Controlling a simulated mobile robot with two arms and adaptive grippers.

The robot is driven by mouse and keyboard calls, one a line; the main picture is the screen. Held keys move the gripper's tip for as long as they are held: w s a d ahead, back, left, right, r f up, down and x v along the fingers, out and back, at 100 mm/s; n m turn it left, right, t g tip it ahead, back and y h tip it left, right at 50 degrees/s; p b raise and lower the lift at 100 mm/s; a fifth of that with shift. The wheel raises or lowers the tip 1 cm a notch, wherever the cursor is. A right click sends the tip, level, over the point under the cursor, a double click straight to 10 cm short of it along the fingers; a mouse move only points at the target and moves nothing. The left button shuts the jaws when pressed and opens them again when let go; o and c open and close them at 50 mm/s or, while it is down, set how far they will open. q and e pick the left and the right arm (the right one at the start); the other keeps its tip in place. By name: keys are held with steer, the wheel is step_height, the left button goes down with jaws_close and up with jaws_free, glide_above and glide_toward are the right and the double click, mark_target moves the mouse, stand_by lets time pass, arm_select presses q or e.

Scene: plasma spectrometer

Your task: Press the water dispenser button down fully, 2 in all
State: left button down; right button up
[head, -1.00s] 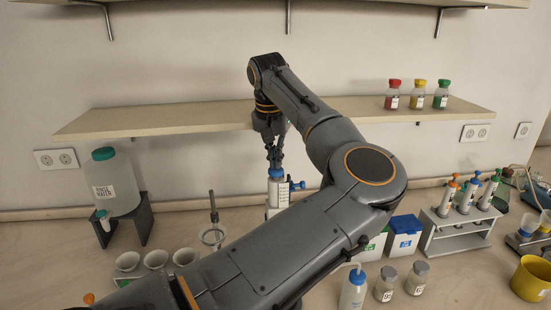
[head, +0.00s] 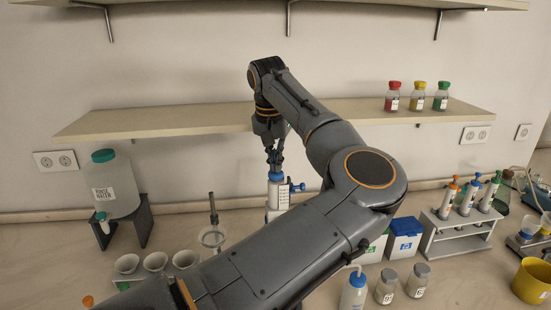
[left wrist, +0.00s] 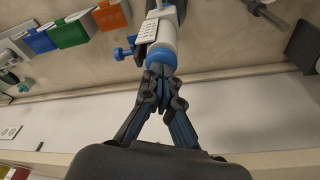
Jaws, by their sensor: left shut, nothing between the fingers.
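A white, labelled dispenser (head: 279,198) with a blue top (head: 275,176) and a blue side knob stands behind my arm at mid-picture. My arm hides its lower part in the head view. My left gripper (head: 274,165) points down over the blue top with its fingers shut and nothing between them. In the left wrist view the fingertips (left wrist: 160,72) meet at the blue top (left wrist: 160,58) and seem to touch it. I cannot tell how far the top is pressed. A rinse water tank (head: 112,192) with a small tap stands on a dark stand at the left. My right gripper is not in view.
A wall shelf (head: 180,122) runs behind my left forearm, with three capped jars at its right. A ring holder (head: 212,237) stands left of the dispenser. Blue (head: 404,237) and green-and-white boxes stand to its right, beside a tube rack (head: 455,235). Three small cups stand front left.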

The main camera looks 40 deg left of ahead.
arm_select(q)
steer(key=shift+r+p, duration=1.7)
steer(key=shift+r, duration=0.85)
steer(key=shift+r, duration=0.1)
step_height(320, 180, up, 5)
steer(key=p, duration=0.3)
steer(key=shift+p, duration=0.4)
